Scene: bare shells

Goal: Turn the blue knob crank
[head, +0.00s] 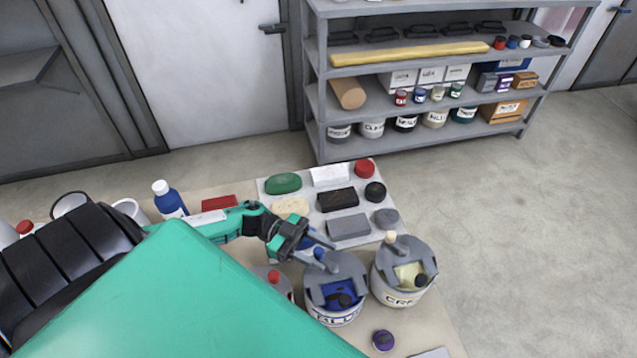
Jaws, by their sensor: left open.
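The blue knob (319,253) of the crank stands up from the grey lid (347,267) of a pot with a blue label (334,317). An opening in the lid shows dark blue contents. My left gripper (323,256) comes in from the left, open, with its fingers reaching the crank's rear edge. The blue knob appears between the fingertips; I cannot tell whether they touch it. My right gripper is not in view.
A similar pot with a cream knob (390,237) stands close on the right. A tray (270,200) with sponges and blocks lies behind. A blue bottle (169,200), a purple-topped jar (383,340) and a red-capped container (274,278) are nearby. Shelves stand beyond.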

